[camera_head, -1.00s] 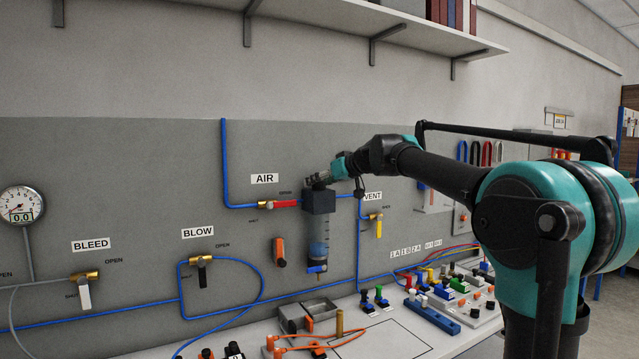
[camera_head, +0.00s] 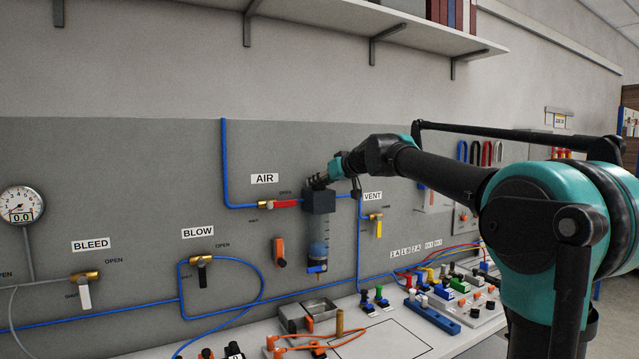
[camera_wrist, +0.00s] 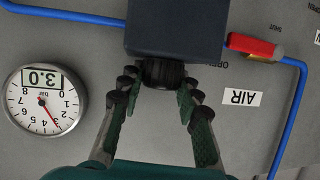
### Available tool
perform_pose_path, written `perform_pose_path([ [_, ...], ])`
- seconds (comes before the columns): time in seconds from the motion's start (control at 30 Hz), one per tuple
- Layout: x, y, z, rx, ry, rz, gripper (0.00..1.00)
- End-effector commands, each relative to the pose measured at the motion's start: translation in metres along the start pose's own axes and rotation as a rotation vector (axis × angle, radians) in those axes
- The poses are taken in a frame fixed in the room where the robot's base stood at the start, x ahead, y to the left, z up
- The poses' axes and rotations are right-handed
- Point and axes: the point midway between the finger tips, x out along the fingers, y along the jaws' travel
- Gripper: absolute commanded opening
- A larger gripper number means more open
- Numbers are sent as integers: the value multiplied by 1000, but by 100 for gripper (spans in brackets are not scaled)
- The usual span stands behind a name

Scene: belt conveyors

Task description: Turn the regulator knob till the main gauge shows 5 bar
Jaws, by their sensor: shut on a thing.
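The regulator is a dark block (camera_head: 318,203) with a clear blue-tinted bowl below it, on the grey panel. In the wrist view its body (camera_wrist: 175,28) is at the top and its black ribbed knob (camera_wrist: 162,73) faces me. My gripper (camera_wrist: 160,80) is shut on the knob, one finger on each side; in the head view my gripper (camera_head: 322,180) is at the regulator's top. A round gauge (camera_wrist: 45,101), upside down in the wrist view, shows 3.0, its red needle near 3. My arm seems to hide this gauge in the head view.
Another gauge (camera_head: 21,206) at far left reads 0.0. A red-handled valve (camera_head: 286,204) under the AIR label is close left of the regulator; a yellow-handled valve (camera_head: 379,226) is close right. Blue tubes run along the panel. A shelf (camera_head: 340,22) hangs above.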

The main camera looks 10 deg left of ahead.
Motion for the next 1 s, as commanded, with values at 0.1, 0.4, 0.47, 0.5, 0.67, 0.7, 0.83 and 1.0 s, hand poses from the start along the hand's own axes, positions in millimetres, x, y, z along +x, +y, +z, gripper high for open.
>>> perform_pose_path([
  [0.1,0,-2,0,17,4,46,4],
  [0.4,0,-2,0,69,13,174,4],
  [0.47,0,-2,0,78,16,198,4],
  [0.5,0,-2,0,84,17,214,4],
  [0.67,0,-3,0,111,22,278,4],
  [0.7,0,-3,0,118,22,294,4],
  [0.83,0,-3,0,140,26,346,4],
  [1.0,0,-4,0,169,29,416,4],
])
